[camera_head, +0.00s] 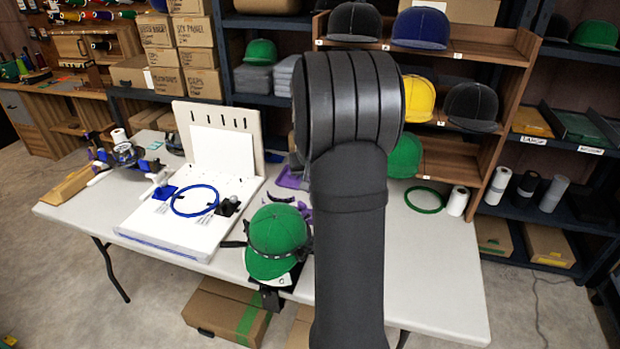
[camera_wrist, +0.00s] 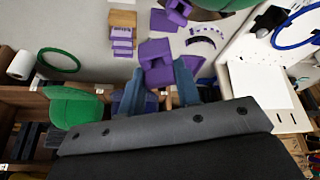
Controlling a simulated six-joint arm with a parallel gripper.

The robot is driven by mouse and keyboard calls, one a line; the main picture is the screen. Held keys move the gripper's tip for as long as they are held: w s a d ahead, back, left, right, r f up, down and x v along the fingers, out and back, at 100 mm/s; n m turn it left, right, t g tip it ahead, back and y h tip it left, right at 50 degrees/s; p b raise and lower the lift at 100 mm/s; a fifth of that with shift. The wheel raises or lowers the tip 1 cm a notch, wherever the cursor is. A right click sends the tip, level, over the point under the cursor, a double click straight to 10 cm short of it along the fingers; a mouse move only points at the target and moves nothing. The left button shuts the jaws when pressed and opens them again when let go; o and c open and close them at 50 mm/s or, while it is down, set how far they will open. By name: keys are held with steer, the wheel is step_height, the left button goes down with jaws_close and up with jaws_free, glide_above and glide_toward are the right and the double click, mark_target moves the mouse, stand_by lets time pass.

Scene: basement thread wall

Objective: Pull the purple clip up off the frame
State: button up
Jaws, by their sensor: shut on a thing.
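In the wrist view my gripper (camera_wrist: 158,76) has its two blue-grey fingers on either side of a purple piece (camera_wrist: 154,52), which I take to be the purple clip. My gripper is shut on it. Its lower part is hidden between the fingers, and a small tan piece (camera_wrist: 168,99) shows there too. I cannot tell whether the clip still touches the frame. In the head view my dark arm hides the gripper and the clip.
Purple parts (camera_wrist: 122,32) and dark curved strips (camera_wrist: 200,40) lie nearby on the table. A green cap (camera_head: 275,238) sits on a holder at the front edge. A white board with a blue hoop (camera_head: 195,201) is left; a green hoop (camera_head: 424,200) and shelves (camera_head: 470,160) are right.

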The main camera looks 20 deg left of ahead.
steer(key=shift+r, duration=0.1)
steer(key=v, duration=0.3)
steer(key=shift+w+a+r, duration=0.15)
steer(key=shift+w+r, duration=0.05)
steer(key=shift+r, duration=0.3)
